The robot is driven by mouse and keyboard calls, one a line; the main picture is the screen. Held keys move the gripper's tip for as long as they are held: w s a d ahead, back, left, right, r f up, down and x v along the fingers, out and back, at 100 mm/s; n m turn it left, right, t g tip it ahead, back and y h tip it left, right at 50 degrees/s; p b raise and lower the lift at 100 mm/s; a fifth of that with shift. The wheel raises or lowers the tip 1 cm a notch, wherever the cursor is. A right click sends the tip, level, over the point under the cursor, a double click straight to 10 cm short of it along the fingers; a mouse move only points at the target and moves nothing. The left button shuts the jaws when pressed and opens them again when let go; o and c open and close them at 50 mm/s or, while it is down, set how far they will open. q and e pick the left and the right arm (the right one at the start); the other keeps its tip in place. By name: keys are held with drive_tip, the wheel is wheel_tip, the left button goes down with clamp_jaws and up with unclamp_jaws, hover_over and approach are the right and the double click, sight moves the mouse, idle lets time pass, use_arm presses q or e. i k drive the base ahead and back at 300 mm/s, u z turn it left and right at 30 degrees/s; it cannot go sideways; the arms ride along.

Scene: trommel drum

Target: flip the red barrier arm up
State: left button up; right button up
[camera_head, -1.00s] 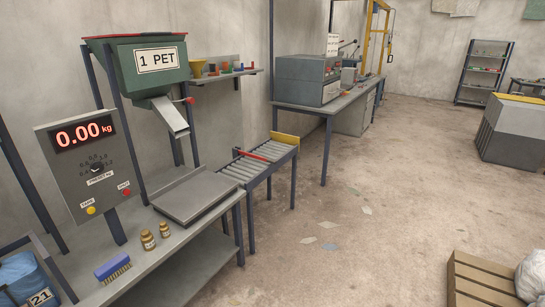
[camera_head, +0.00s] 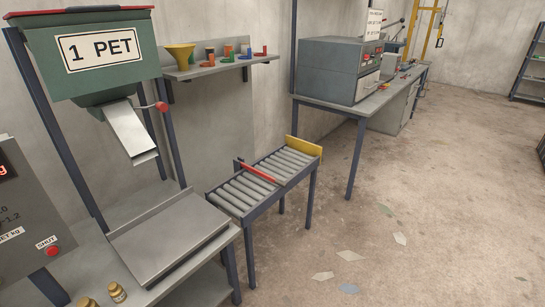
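The red barrier arm (camera_head: 258,173) lies low across the roller conveyor (camera_head: 237,193), about midway along it. A dark post stands at its left end. A yellow end plate (camera_head: 304,148) closes the far end of the conveyor. Neither of my grippers shows in the head view.
A steel weighing platform (camera_head: 170,237) on a bench stands just before the conveyor's near end. The green hopper (camera_head: 84,50) with its chute (camera_head: 133,134) hangs above. A bench with a grey machine (camera_head: 338,72) stands behind.

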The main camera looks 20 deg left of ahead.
sight(257, 171)
drive_tip(key=i, duration=0.7)
drive_tip(key=u, duration=0.5)
drive_tip(key=k, duration=0.55)
drive_tip(key=z, duration=0.55)
drive_tip(key=k, duration=0.8)
drive_tip(key=u, duration=0.15)
drive_tip(key=i, duration=0.45)
drive_tip(key=u, duration=0.55)
drive_tip(key=i, duration=1.2)
drive_tip(key=z, duration=0.7)
